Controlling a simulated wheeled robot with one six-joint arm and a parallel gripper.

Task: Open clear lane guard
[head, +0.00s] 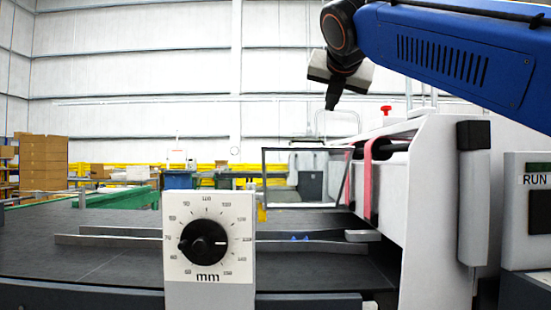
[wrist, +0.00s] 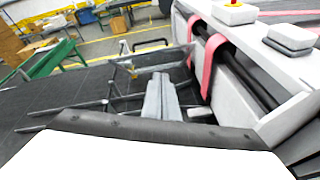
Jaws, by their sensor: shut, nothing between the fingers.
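The clear lane guard (head: 305,175) is a transparent panel in a thin dark frame. In the head view it stands upright over the lane, just left of the white machine housing. In the wrist view the guard (wrist: 150,62) shows beyond my fingers, partly covered by them. My gripper (head: 333,101) is shut and empty. In the head view it points down, above the guard's top right part and apart from it. In the wrist view the gripper (wrist: 160,80) appears as grey fingers closed together.
A white panel with a black mm dial (head: 203,243) stands in front of the lane. Metal rails (head: 110,240) lie on the dark belt. Pink belts (head: 372,180) and the white housing (head: 425,190) are at the right. A red button (head: 386,110) tops the housing.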

